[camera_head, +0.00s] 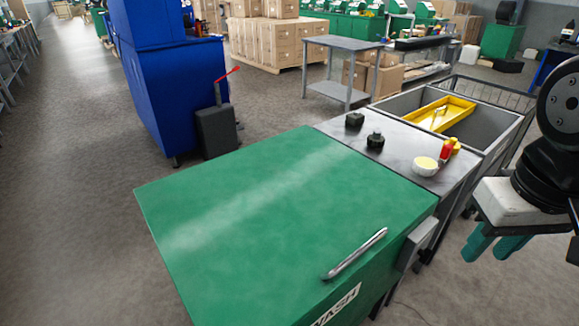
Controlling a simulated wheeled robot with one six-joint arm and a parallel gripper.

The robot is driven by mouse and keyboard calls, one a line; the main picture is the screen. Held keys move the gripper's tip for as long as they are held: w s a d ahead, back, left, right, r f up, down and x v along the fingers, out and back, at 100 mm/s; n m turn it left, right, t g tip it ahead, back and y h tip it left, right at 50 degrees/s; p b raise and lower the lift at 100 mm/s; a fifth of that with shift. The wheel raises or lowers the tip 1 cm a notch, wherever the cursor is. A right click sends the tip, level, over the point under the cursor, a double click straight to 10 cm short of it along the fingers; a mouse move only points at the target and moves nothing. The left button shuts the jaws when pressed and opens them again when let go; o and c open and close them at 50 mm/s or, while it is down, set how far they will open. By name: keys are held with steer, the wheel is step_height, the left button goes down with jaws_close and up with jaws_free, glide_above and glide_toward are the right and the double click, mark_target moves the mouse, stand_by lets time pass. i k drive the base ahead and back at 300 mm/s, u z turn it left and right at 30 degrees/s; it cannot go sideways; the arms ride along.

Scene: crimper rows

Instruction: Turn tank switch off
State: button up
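A green cabinet (270,210) with a partly visible "WASH" label (337,307) fills the lower middle of the head view. A silver bar handle (356,254) lies across its right part. A grey box (416,243) is fixed to its right side. I see its edge but cannot tell whether it is the tank switch, or how a switch on it is set. A grey open tank (483,138) stands beyond, holding a yellow tray (440,113).
A grey worktop between cabinet and tank carries two black knob-like parts (375,140), a cream bowl (425,166) and a red-and-yellow bottle (446,151). A pale block with teal pieces (480,242) is at right. A blue cabinet (175,90) stands behind; floor at left is clear.

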mark_target(425, 255)
steer(key=z, duration=0.9)
steer(key=k, duration=0.7)
steer(key=u, duration=1.15)
